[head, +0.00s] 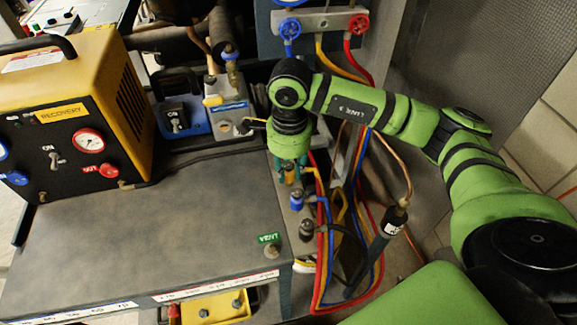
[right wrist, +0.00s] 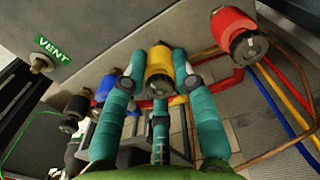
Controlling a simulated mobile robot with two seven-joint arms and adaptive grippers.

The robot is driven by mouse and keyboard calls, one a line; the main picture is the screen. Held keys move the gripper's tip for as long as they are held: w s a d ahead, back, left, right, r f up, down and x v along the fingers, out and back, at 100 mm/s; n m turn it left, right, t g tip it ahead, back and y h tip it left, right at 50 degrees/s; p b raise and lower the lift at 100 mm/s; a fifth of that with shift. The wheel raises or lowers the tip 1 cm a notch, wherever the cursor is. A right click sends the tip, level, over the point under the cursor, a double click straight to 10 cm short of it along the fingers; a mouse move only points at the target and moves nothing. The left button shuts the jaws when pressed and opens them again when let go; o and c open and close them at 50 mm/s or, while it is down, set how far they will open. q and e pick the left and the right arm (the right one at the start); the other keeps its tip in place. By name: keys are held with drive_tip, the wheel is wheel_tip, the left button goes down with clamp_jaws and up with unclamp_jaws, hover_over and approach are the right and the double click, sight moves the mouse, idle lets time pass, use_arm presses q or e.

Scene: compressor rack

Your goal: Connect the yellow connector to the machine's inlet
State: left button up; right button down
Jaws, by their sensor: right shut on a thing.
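The yellow connector (right wrist: 159,72) is between the teal fingers of my right gripper (right wrist: 158,78) in the right wrist view, and the gripper is shut on it. In the head view my right gripper (head: 290,172) points down at the fitting rail beside the table's right edge and mostly hides the connector. The yellow recovery machine (head: 118,75) stands on the left of the table, with gauges, a red knob and a blue knob on its dark front. My left gripper is not in view.
The blue connector (head: 297,200) sits nearby on the rail. The red connector (right wrist: 232,35) is right of the yellow one in the wrist view. A VENT fitting (head: 271,250) is at the table edge. Coloured hoses (head: 325,235) hang beside it. The grey tabletop (head: 190,225) is clear.

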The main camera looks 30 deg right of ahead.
drive_tip(key=shift+r, duration=0.2)
drive_tip(key=shift+r+p, duration=1.9)
drive_tip(key=shift+r, duration=1.55)
